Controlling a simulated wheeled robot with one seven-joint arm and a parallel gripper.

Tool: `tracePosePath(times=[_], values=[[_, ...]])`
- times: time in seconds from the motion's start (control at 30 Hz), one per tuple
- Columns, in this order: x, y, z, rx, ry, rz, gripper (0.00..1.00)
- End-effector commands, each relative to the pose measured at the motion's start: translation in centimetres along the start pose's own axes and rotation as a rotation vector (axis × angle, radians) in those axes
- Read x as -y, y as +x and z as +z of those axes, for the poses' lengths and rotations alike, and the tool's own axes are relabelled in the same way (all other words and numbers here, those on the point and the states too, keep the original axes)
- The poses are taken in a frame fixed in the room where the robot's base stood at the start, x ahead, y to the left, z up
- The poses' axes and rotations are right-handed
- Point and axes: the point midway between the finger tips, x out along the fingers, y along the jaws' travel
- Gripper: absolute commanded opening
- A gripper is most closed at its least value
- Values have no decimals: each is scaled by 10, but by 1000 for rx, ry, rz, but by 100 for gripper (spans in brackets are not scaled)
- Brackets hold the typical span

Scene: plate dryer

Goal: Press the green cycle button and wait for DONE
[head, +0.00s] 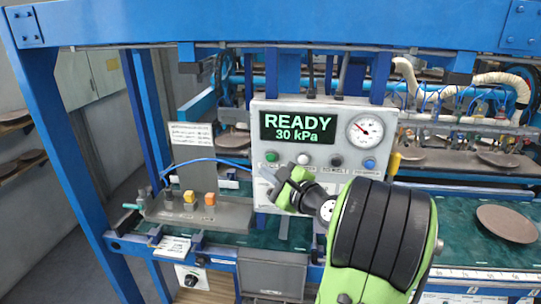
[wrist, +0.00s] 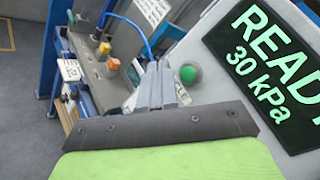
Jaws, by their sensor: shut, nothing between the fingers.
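The green cycle button (head: 271,157) is at the left end of a row of buttons on the white control panel (head: 258,205). It also shows in the wrist view (wrist: 188,74), just right of the fingertips. The display (head: 297,127) reads READY and 30 kPa in green letters. My gripper (head: 267,178) is shut and empty, in front of the panel and a little below the green button in the head view. In the wrist view the closed fingers (wrist: 156,85) point toward the panel's edge. I see no clear contact with the button.
White, dark and blue (head: 369,164) buttons sit right of the green one, below a round gauge (head: 365,130). A grey box with orange and yellow knobs (head: 210,199) stands at left. A brown plate (head: 506,223) lies on the green surface at right. Blue frame posts (head: 70,160) surround the station.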

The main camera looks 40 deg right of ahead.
Motion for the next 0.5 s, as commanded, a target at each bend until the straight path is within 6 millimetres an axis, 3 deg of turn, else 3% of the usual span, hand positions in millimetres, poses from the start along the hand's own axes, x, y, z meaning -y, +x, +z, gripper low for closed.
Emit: tracePosePath(times=[0.2,0.5], values=[[16,19,-12,0,1,1,0],[18,24,-18,-1,0,-1,0]])
